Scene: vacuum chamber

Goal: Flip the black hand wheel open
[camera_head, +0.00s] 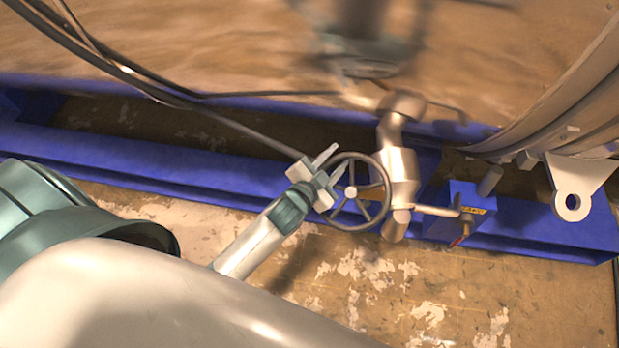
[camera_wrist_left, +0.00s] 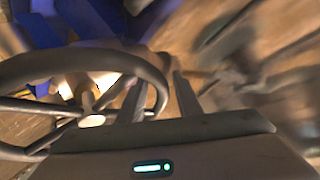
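The black hand wheel (camera_head: 387,192) is a spoked ring on a metal valve body (camera_head: 397,160) in the middle of the head view. In the left wrist view the wheel (camera_wrist_left: 85,57) fills the left side, with its pale hub and spokes. My left gripper (camera_head: 338,164) is at the wheel's upper-left rim. Its two fingers are apart. In the left wrist view the fingers (camera_wrist_left: 168,95) stand at the wheel's right rim, which appears to lie between them. I cannot tell whether they touch it. My right gripper is not in view.
A blue beam (camera_head: 230,180) runs behind the valve. A thin lever (camera_head: 435,210) and a small blue block (camera_head: 465,200) are to its right. A flanged metal lug (camera_head: 575,180) stands further right. Dark cables (camera_head: 150,85) cross the upper left. The worn floor (camera_head: 400,300) below is clear.

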